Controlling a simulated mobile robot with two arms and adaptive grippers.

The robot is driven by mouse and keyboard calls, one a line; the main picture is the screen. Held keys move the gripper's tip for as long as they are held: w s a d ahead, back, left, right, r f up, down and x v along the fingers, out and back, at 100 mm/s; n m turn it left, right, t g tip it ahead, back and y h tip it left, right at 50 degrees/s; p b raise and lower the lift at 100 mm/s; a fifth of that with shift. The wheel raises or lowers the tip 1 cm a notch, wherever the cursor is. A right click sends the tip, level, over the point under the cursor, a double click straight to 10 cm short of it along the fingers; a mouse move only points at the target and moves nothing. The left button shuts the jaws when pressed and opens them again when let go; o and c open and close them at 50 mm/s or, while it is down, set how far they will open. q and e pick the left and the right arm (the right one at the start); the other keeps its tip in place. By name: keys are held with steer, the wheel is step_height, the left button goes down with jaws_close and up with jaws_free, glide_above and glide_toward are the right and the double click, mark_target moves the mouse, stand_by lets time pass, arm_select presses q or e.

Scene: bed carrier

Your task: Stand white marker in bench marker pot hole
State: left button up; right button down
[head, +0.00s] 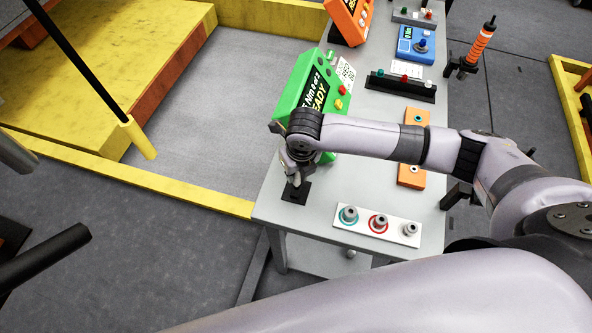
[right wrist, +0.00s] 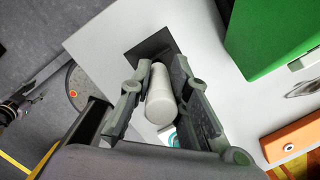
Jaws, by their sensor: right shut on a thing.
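The white marker (right wrist: 160,100) is a pale cylinder between the fingers of my right gripper (right wrist: 160,78) in the right wrist view. My right gripper is shut on it. In the head view my right gripper (head: 297,172) points down at the front left corner of the bench, just above the black marker pot (head: 293,196). The pot also shows in the right wrist view (right wrist: 148,47) as a dark square beyond the marker's far end. The hole and the marker's lower tip are hidden, so I cannot tell whether the tip is inside. My left gripper does not show.
The green box with a screen (head: 302,82) stands close behind my right gripper on the grey bench (head: 275,206). A white strip with several round posts (head: 392,235) lies to the right. An orange block (head: 415,118) is partly behind my arm.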

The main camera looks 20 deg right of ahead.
steer(key=shift+f+b, duration=0.8)
steer(key=shift+f, duration=0.6)
steer(key=c, duration=1.4)
jaws_free()
steer(key=shift+c, duration=0.2)
step_height(320, 180, up, 12)
steer(key=s, duration=0.1)
steer(key=shift+s+d, duration=0.2)
steer(key=shift+s, duration=0.2)
steer(key=shift+f, duration=0.1)
